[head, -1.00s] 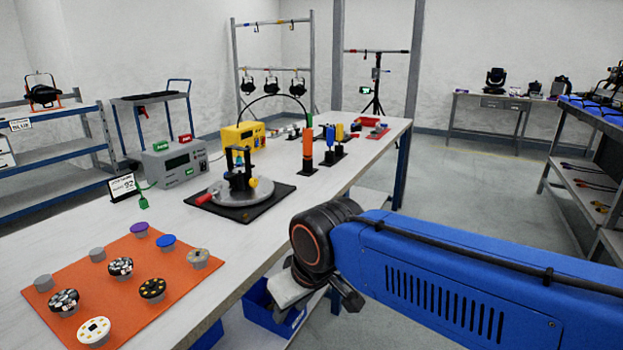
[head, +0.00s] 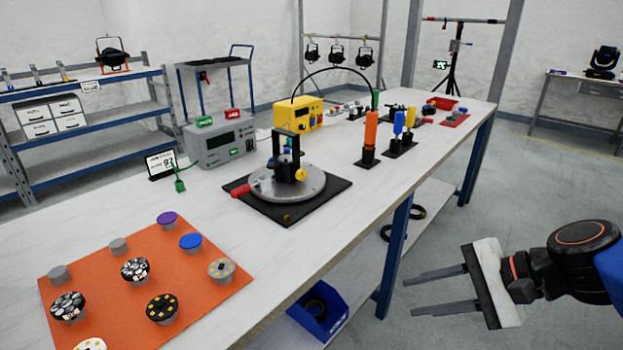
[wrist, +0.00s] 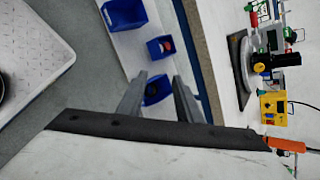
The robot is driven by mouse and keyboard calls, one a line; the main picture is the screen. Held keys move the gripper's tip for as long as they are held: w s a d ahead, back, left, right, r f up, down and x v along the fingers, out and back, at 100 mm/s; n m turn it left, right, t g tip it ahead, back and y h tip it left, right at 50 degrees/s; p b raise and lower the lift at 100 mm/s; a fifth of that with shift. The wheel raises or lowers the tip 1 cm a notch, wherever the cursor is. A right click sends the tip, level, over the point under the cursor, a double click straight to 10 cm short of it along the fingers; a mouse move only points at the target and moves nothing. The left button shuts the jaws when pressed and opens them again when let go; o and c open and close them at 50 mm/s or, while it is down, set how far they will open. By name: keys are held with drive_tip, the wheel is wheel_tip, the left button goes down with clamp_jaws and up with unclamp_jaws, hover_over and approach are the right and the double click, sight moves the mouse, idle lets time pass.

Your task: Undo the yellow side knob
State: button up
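The yellow side knob (head: 301,175) is on the right side of a black fixture (head: 286,155). The fixture stands upright on a round grey turntable (head: 262,187) with a red handle (head: 241,191), on a black mat (head: 296,212) on the bench. My gripper (head: 412,296) is to the right of the bench, clear of its front edge and well away from the knob. Its two fingers are apart with nothing between them. In the wrist view my gripper (wrist: 158,90) points at the area below the bench, and the turntable (wrist: 240,65) shows sideways at upper right.
An orange mat (head: 215,292) with several round pucks lies at the bench's near left. A grey meter box (head: 220,142), a yellow box (head: 299,116) and upright coloured tools (head: 370,135) stand behind the turntable. A blue bin (head: 325,315) is on the lower shelf.

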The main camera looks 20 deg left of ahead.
sight(304, 175)
drive_tip(key=w+a+r+m+t+y, duration=0.1)
drive_tip(key=w+a+r+m+y, duration=0.1)
drive_tip(key=w+a+m, duration=0.2)
drive_tip(key=w+a+r+m+t+y, duration=0.2)
drive_tip(key=w+a+m, duration=0.3)
drive_tip(key=w+m, duration=0.2)
drive_tip(key=w+a+r+m+t+y, duration=0.2)
drive_tip(key=w+a+m+y, duration=0.1)
drive_tip(key=w+m, duration=0.3)
drive_tip(key=shift+w+a+m, duration=0.1)
drive_tip(key=shift+a+m, duration=0.5)
drive_tip(key=shift+a, duration=0.1)
drive_tip(key=shift+w+a, duration=0.3)
drive_tip(key=shift+a, duration=0.2)
drive_tip(key=x, duration=1.6)
drive_tip(key=shift+w, duration=0.25)
drive_tip(key=c, duration=0.8)
